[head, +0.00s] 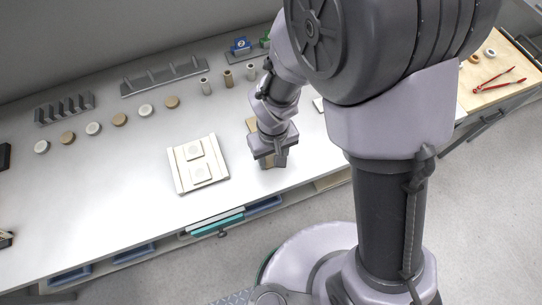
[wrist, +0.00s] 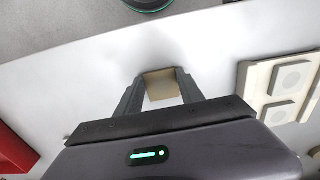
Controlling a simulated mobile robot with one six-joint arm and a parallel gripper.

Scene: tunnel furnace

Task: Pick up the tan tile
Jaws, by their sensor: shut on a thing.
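The tan tile (wrist: 162,85) sits between the two fingers of my gripper (wrist: 161,88) in the wrist view, its flat face showing. My gripper is shut on it. In the head view my gripper (head: 271,155) is over the white bench near its front edge, and it hides most of the tile. I cannot tell whether the tile touches the bench or hangs just above it.
A cream tray (head: 178,177) with two pale square pieces lies left of my gripper; it also shows in the wrist view (wrist: 257,75). Several white and tan discs (head: 119,119), dark racks (head: 163,77) and small cylinders (head: 228,78) stand further back. The bench's left middle is clear.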

